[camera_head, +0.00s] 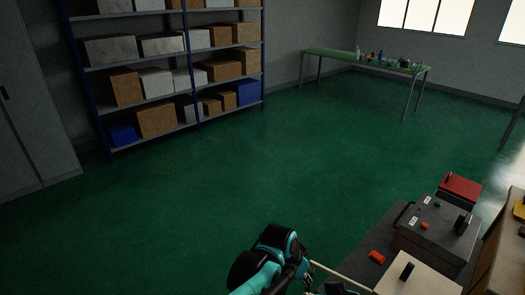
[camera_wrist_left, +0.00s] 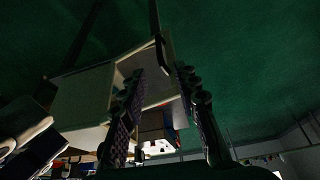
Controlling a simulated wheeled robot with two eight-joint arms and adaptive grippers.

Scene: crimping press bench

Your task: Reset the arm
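My left gripper (camera_wrist_left: 160,78) shows in the left wrist view. Its two dark fingers with textured pads stand apart, with nothing held between them. Beyond the fingers are pale, box-like surfaces (camera_wrist_left: 85,100) and the green floor; I cannot tell exactly which furniture they belong to. In the head view a teal and black arm section of mine (camera_head: 272,262) is at the bottom centre, beside the bench corner. Its fingertips are not clear there. I cannot make out my right gripper in either view.
At the lower right, a dark bench top (camera_head: 345,262) carries a grey press box (camera_head: 437,228), an orange-red piece (camera_head: 377,257) and a cream panel (camera_head: 415,282). A red box (camera_head: 460,188) is behind. Shelving (camera_head: 195,66) and a green table (camera_head: 340,56) stand far off. The middle floor is clear.

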